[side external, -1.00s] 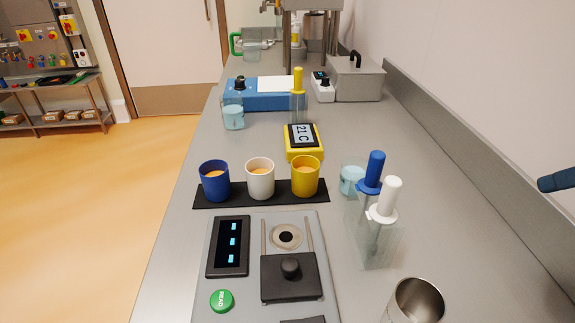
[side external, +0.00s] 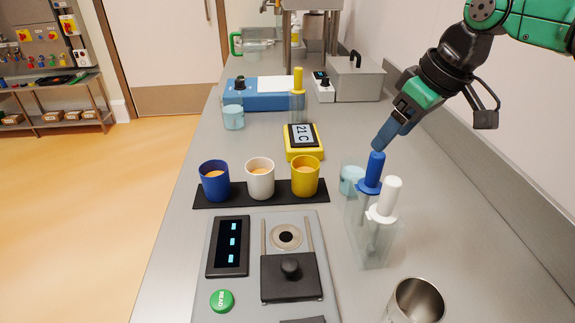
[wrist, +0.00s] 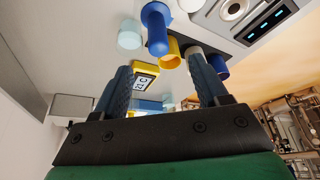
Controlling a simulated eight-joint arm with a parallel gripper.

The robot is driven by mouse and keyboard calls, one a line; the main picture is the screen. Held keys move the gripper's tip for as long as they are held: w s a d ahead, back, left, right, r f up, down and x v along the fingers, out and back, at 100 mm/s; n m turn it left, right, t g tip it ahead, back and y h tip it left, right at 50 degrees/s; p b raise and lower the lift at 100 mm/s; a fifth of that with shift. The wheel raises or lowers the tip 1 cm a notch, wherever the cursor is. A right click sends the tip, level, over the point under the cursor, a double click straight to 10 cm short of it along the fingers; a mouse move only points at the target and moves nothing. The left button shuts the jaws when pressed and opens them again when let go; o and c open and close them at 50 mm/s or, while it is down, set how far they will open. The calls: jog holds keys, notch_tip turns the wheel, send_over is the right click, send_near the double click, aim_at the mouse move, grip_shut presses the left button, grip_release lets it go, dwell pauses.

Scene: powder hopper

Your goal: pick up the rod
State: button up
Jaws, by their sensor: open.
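A blue-handled rod (side external: 373,172) and a white-handled rod (side external: 386,201) stand in a clear holder (side external: 374,248) right of the cups. A yellow-handled rod (side external: 298,82) stands upright farther back. Which one the task means is not shown. My gripper (side external: 381,143) is just above the top of the blue handle, tilted down from the right. In the wrist view, my gripper (wrist: 160,76) has its two fingers spread, with nothing held between them. The blue handle (wrist: 157,30) lies beyond the fingertips there, and the white handle (wrist: 190,5) is cut by the top edge.
Blue (side external: 215,184), white (side external: 260,182) and yellow (side external: 305,178) cups stand on a black strip. A pale blue jar (side external: 350,180) is behind the holder; a metal cup (side external: 417,301) is in front. A yellow timer-like display (side external: 302,143) stands behind. A raised wall (side external: 470,145) borders the right.

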aim_at(385, 156)
notch_tip(385, 156, down, 3)
jog(key=shift+w+f, duration=0.1)
jog(key=shift+x, duration=2.55)
grip_shut()
notch_tip(385, 156, up, 18)
